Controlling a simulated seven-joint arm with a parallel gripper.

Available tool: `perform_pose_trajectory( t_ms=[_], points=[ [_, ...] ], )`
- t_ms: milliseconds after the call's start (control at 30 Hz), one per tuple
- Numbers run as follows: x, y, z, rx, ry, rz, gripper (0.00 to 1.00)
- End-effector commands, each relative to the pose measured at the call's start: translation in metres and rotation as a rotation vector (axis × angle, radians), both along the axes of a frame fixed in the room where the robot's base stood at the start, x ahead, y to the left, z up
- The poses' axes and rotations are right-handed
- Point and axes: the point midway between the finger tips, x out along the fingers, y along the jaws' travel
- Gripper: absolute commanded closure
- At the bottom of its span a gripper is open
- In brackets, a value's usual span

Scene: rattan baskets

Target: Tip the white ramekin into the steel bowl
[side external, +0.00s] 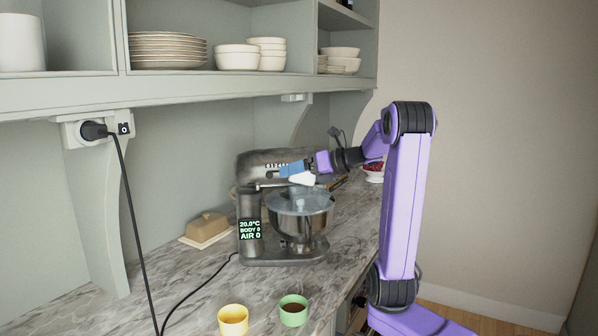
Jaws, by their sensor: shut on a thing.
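My gripper (293,169) reaches in from the right at the stand mixer and is shut on the white ramekin (302,179). The ramekin is tilted and held above the steel bowl (316,222), apart from it. The steel bowl sits on the mixer's base, under the mixer's head. The inside of the ramekin is too small to make out. Something pale shows in the top of the bowl, but I cannot tell what it is.
The stand mixer (251,205) stands on the marble counter (190,272). A butter dish (206,228) is to its left. A yellow cup (233,320) and a green cup (293,311) stand in front. A bowl of red fruit (374,171) is behind my arm. Shelves hang above.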

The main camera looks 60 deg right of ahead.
Motion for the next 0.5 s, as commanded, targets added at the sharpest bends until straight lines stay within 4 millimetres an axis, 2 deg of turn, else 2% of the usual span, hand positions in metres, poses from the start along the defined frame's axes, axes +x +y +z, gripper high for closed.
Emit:
perform_pose_trajectory(
  t_ms=[267, 500],
  points=[
    [0.0, 0.0, 0.002, -0.028, -0.001, -0.001, 0.59],
    [0.0, -0.003, 0.02, -0.326, -0.002, -0.001, 0.59]
  ],
)
